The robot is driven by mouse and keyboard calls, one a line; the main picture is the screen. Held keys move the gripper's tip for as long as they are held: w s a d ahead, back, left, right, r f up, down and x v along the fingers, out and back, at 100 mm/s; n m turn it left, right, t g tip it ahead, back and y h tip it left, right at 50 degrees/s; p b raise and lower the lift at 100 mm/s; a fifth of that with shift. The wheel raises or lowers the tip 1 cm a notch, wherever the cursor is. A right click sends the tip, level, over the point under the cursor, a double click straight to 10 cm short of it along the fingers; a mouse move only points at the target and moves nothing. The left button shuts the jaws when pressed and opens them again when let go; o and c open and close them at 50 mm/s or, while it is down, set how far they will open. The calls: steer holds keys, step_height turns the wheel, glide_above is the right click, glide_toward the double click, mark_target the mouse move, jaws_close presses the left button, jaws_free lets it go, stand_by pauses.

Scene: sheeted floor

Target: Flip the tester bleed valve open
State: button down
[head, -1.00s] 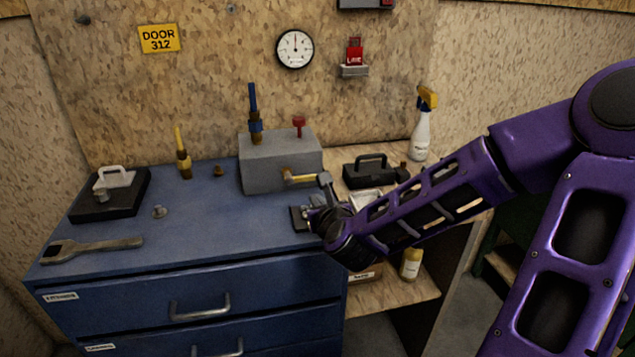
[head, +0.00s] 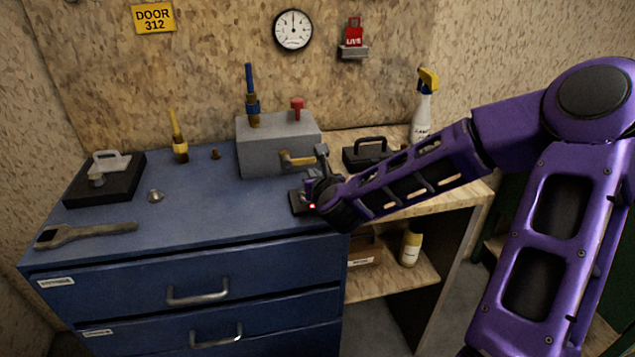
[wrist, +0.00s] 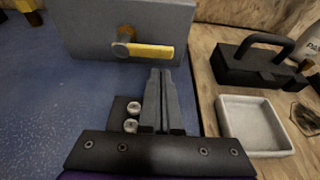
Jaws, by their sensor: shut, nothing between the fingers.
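The tester is a grey block (head: 262,150) on the blue bench; a blue-and-brass fitting (head: 252,105) and a red knob (head: 297,104) stand on top. Its bleed valve has a yellow lever (head: 300,161) on a brass stem at the front face. In the wrist view the lever (wrist: 152,52) lies about level, pointing right from the stem (wrist: 124,36). My gripper (wrist: 160,72) is shut and empty, its tips just below the lever's right part. In the head view my gripper (head: 321,150) is beside the lever's free end. I cannot tell whether they touch.
A black handled case (wrist: 255,60) and a pale square tray (wrist: 255,124) stand right of my gripper. A dark block with two round metal pieces (wrist: 131,117) lies close below my fingers.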

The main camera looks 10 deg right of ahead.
steer(key=shift+x, duration=1.7)
